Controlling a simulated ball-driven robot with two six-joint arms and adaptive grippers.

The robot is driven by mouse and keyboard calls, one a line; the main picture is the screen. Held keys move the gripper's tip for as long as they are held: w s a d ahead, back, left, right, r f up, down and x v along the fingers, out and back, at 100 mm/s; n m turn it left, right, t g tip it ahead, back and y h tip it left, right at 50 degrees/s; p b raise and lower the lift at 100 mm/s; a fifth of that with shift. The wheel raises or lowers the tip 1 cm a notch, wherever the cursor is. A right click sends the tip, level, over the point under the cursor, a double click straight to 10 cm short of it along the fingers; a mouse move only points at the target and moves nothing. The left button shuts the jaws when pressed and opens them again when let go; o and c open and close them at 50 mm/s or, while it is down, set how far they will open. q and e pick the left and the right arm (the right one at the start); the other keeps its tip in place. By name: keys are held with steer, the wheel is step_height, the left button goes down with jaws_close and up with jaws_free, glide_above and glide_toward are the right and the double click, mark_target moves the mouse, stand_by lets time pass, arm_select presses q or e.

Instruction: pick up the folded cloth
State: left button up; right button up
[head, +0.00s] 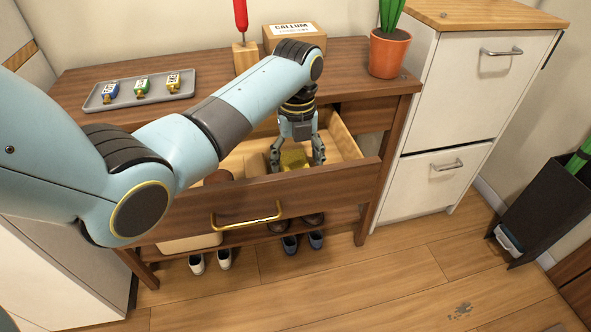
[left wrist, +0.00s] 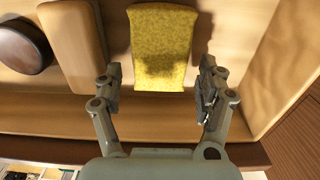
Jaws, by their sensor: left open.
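The folded cloth is yellow (head: 293,159) and lies in the open drawer (head: 345,143) of the wooden console. In the left wrist view the cloth (left wrist: 163,50) lies flat on the drawer's pale floor, its shape a soft-edged rectangle. My left gripper (head: 297,165) reaches down into the drawer over the cloth and partly covers it in the head view. In the left wrist view the gripper (left wrist: 160,82) is open, with one finger to each side of the cloth's near end, and nothing is held. A gripper shadow falls on the cloth. My right gripper is not seen.
A dark round object (left wrist: 22,46) and a tan block (left wrist: 73,44) lie left of the cloth in the drawer. The drawer front (head: 258,204) and side walls bound the space. A tray (head: 140,90), a box (head: 294,38) and a potted plant (head: 389,52) stand on top.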

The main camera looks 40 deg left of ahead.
mark_target(297, 168)
arm_select(q)
step_height(297, 168, down, 2)
steer(key=shift+f, duration=0.2)
steer(key=c, duration=0.8)
steer(key=shift+c, duration=0.2)
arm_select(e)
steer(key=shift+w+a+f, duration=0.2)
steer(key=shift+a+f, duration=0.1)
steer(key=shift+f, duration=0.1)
